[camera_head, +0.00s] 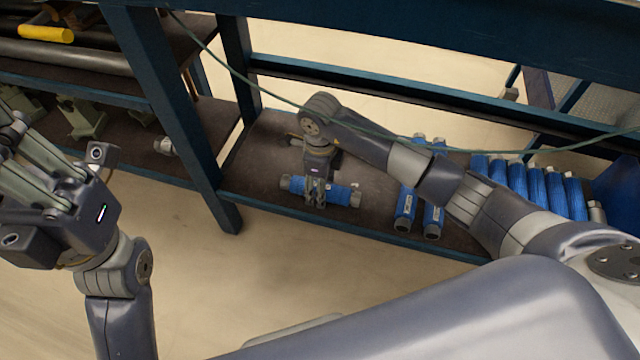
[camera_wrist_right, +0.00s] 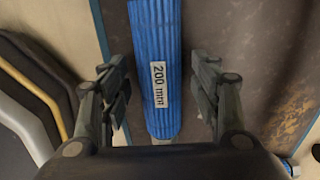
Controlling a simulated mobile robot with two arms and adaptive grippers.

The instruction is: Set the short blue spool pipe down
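The short blue spool pipe (camera_head: 341,193) lies crosswise on the dark lower shelf near its front edge, with grey ends. In the right wrist view the blue pipe (camera_wrist_right: 156,40) carries a white "200 mm" label. My right gripper (camera_head: 315,196) is over the middle of the pipe, pointing down. In the wrist view its fingers stand on either side of the pipe, with a visible gap at each side, so it is open around the pipe and not clamping it. My left gripper (camera_head: 22,145) is at the left, away from the pipe; its fingertips are cut off by the picture's edge.
Longer blue pipes (camera_head: 406,205) lie to the right on the same shelf, with a row of several more blue pipes (camera_head: 530,185) further right. A dark blue post (camera_head: 180,110) stands left of the pipe. A green cable (camera_head: 400,146) crosses in front. Some shelf around the pipe is bare.

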